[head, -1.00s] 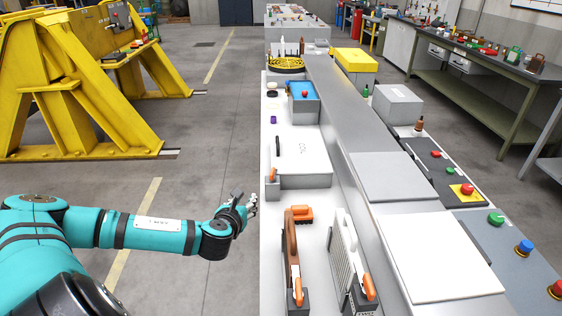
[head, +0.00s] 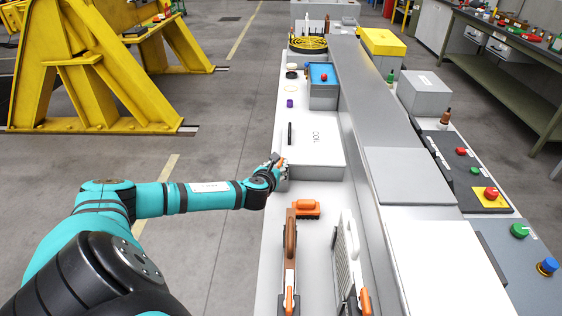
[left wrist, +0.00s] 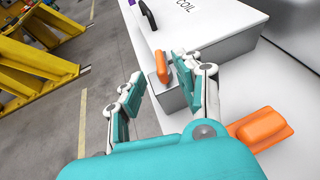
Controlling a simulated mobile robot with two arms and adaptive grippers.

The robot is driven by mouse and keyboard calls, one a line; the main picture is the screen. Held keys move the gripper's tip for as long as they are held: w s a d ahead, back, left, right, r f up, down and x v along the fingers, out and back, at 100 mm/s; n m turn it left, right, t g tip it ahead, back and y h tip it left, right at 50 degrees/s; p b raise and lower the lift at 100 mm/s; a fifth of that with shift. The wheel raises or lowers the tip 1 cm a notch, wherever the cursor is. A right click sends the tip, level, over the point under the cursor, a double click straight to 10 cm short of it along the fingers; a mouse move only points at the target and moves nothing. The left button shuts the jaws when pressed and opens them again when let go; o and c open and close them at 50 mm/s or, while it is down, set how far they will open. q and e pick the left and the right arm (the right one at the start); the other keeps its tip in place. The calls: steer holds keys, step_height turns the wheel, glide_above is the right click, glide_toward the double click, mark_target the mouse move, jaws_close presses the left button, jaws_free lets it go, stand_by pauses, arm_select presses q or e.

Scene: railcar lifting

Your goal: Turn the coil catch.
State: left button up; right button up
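The coil catch is a small orange lever (left wrist: 161,66) at the front corner of the white box marked COIL (head: 322,138). In the head view my gripper mostly covers it. The box lid is shut and shows a black handle (head: 290,133); it also shows in the left wrist view (left wrist: 208,28). My left gripper (head: 275,166) is at that front left corner. In the left wrist view its fingers (left wrist: 157,82) are apart, with the orange catch just beyond the gap; contact cannot be told. My right gripper is not in view.
An orange block (head: 307,208) lies on the bench just in front of the box. A brown-handled tool (head: 290,245) and a pale ribbed tool (head: 345,255) stand nearer. A raised grey ledge (head: 372,110) runs along the right. Open floor lies left.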

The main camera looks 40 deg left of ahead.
mark_target(280, 163)
arm_select(q)
steer(key=x, duration=0.3)
steer(key=shift+r, duration=0.1)
steer(key=shift+x, duration=1.05)
steer(key=shift+w+a, duration=0.1)
steer(key=shift+w, duration=0.15)
steer(key=shift+w+a+f, duration=0.15)
steer(key=shift+w+f, duration=0.05)
steer(key=shift+f, duration=0.05)
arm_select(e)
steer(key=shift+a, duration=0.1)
arm_select(q)
steer(key=shift+c, duration=0.2)
